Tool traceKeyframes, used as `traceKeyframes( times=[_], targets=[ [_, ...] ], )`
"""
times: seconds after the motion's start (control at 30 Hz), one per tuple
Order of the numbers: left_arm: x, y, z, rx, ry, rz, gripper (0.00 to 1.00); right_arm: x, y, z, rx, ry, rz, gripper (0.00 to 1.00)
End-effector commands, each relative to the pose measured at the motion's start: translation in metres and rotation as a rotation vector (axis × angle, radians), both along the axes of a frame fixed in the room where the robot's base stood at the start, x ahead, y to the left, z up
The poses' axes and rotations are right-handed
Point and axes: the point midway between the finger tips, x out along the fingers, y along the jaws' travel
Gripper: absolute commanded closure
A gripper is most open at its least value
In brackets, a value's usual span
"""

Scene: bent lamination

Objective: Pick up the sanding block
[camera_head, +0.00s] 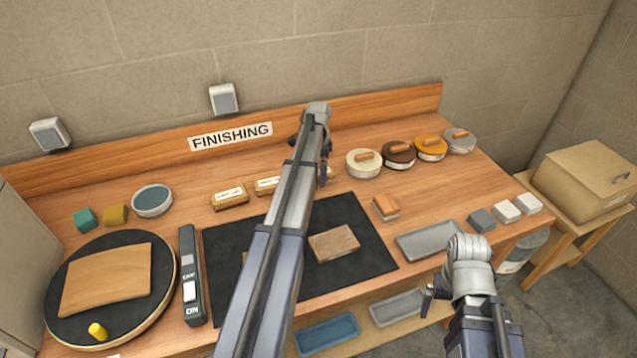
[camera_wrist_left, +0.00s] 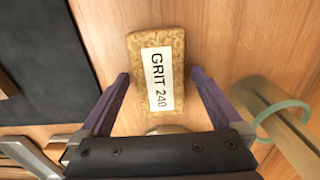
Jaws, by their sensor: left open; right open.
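A tan, cork-like sanding block labelled "GRIT 240" (camera_wrist_left: 157,80) lies on the wooden bench in the left wrist view. My left gripper (camera_wrist_left: 161,76) is open above it, with one finger on each side of the block and a gap at both sides. In the head view my left gripper (camera_head: 312,158) is over the back of the bench, and its arm hides most of the block below it. Two similar labelled blocks, one at the left (camera_head: 230,198) and one nearer the arm (camera_head: 268,186), stand to its left. My right gripper (camera_head: 436,294) is open and empty by the front edge.
A black mat (camera_head: 225,235) with a brown wooden piece (camera_head: 334,243) lies under my left arm. Round pads with handles, including a white one (camera_head: 363,163), stand right of the gripper. A grey tray (camera_head: 430,240) lies front right. A turntable (camera_head: 110,318) is at left.

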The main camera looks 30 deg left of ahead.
Motion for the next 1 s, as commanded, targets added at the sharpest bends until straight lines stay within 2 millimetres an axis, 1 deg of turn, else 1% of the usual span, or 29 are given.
traceKeyframes(
  times=[0.03,0.27,0.3,1.0],
  targets=[
    [0.0000,-0.0001,-0.0071,0.000,0.000,0.000,0.00,0.0000,0.0000,-0.0071,0.000,0.000,0.000,0.01],
    [0.0001,-0.0003,-0.0054,0.000,0.000,0.000,0.00,0.0000,0.0000,-0.0054,0.000,0.000,0.000,0.01],
    [0.0000,-0.0004,-0.0054,0.000,0.000,0.000,0.01,0.0000,0.0000,-0.0054,0.000,0.000,0.000,0.01],
    [0.0001,-0.0003,-0.0055,0.000,0.000,0.000,0.80,0.0000,0.0000,-0.0054,0.000,0.000,0.000,0.01]
  ],
)
